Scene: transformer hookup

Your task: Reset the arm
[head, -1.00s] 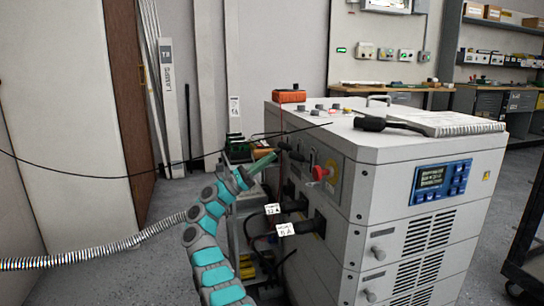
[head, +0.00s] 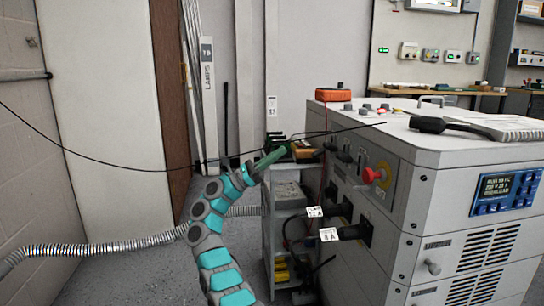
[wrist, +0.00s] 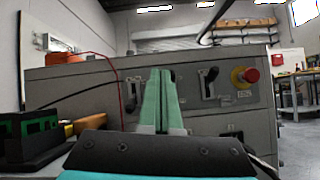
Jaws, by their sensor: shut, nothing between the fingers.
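My arm with grey and teal links rises from the bottom of the head view, left of the cabinet. My gripper (head: 284,150) is shut and empty, its green fingers pointing right toward the cabinet's panel. In the wrist view the closed fingers (wrist: 160,74) stand upright in the middle, in front of the panel with its switches. The large grey cabinet (head: 430,150) fills the right of the head view. I cannot tell exactly how far the fingertips are from the panel.
A grey cart (head: 287,192) stands behind the gripper, beside the cabinet. A red knob (head: 372,176) sticks out of the panel. Two tagged black plugs (head: 349,233) project below it. A thin black cable crosses the view. Floor left of the arm is free apart from a ribbed hose (head: 100,240).

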